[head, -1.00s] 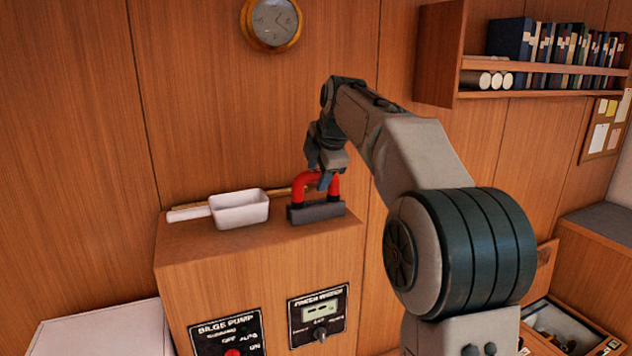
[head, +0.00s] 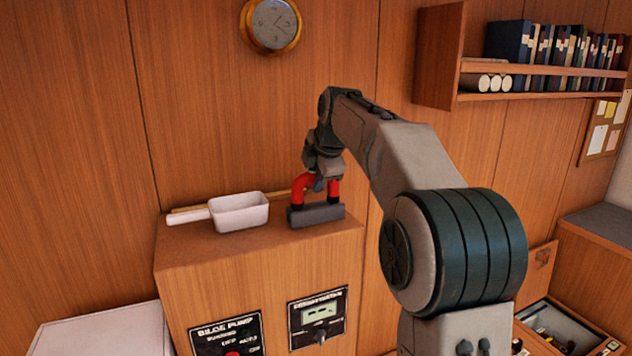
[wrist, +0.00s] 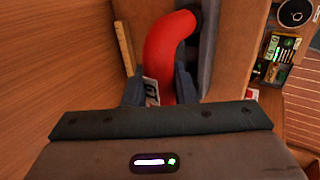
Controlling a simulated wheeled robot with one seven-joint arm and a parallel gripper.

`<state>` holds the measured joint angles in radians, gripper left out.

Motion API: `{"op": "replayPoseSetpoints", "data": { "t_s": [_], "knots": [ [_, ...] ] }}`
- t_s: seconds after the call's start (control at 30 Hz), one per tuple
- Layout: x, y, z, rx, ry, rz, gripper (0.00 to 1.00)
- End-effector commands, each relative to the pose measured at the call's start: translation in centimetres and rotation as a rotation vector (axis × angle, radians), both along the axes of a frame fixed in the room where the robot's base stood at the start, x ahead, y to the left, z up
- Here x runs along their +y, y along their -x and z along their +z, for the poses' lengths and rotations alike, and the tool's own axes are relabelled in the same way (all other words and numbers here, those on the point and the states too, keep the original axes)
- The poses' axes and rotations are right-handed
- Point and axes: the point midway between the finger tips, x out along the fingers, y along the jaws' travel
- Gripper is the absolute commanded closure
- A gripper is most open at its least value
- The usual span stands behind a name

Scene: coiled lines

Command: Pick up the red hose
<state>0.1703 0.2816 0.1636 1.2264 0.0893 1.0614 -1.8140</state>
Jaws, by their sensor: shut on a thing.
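The red hose (head: 302,190) is a thick bent loop on top of the wooden cabinet, its ends at a dark grey block (head: 316,215). In the wrist view the red hose (wrist: 168,45) curves up from between my fingers. My gripper (head: 318,184) is shut on the top of the loop, and its fingers hide part of it. In the wrist view my gripper (wrist: 160,92) has a finger on each side of the hose. A small white tag (wrist: 151,91) shows beside the hose. I cannot tell whether the hose is clear of the block.
A white scoop (head: 240,212) lies left of the hose on the cabinet (head: 185,250), with a wooden stick (head: 186,209) behind it. The panelled wall is close behind. A bookshelf (head: 540,72) hangs at the upper right. An open box (head: 560,325) stands at the lower right.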

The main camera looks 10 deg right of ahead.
Motion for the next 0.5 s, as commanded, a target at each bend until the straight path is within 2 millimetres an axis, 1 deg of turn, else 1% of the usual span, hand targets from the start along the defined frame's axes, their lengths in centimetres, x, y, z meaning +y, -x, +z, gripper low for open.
{"op": "replayPoseSetpoints", "data": {
  "t_s": [0.17,0.27,0.5],
  "knots": [
    [0.0,-0.1,1.1,-0.002,0.0,0.001,1.0],
    [0.0,0.0,2.2,-0.003,0.0,0.001,1.0],
    [0.0,-0.1,5.4,-0.002,0.0,0.001,1.0]
  ]
}}
